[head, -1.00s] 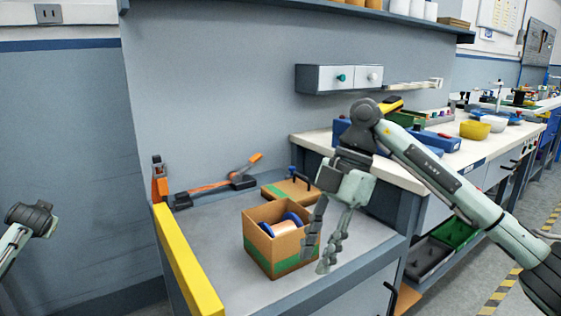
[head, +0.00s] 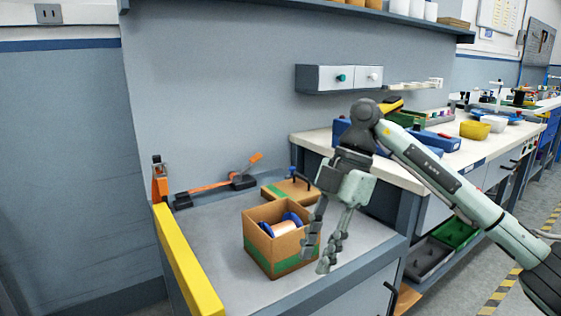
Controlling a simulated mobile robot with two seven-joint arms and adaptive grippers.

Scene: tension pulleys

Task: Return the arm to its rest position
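My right gripper (head: 319,258) hangs fingers-down at the right side of an open cardboard box (head: 263,251). Its fingers are apart, with nothing seen between them. My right arm (head: 440,175) comes in from the right. My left gripper is not in view.
The box stands on a grey bench (head: 215,232) with a yellow edge strip (head: 188,262).

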